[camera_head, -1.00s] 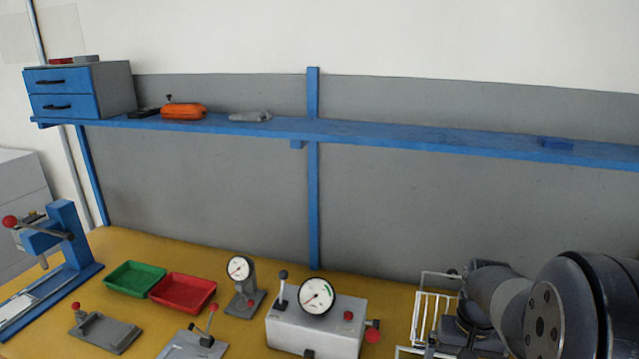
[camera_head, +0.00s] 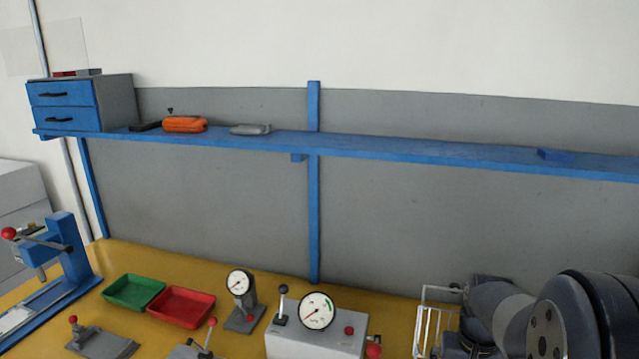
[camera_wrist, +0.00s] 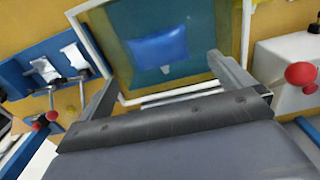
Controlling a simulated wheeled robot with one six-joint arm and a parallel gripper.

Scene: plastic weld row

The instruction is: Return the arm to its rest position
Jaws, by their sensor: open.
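My gripper (camera_wrist: 164,72) shows in the wrist view with its two fingers spread wide apart. It is open, and nothing is held between the fingers. Beyond the fingers is a white-edged, teal-floored holder (camera_wrist: 192,76) with a blue piece (camera_wrist: 158,46) lying in it. The fingers appear apart from the piece, but the exact distance cannot be told. In the head view my arm (camera_head: 545,325) is bent at the lower right, and the gripper itself is out of sight there.
The yellow bench holds a blue press (camera_head: 70,250), a green tray (camera_head: 134,292), a red tray (camera_head: 181,306), a small dial gauge (camera_head: 240,284) and a grey gauge box (camera_head: 300,342). A white wire rack (camera_head: 424,325) stands beside my arm. A blue shelf (camera_head: 400,152) runs above.

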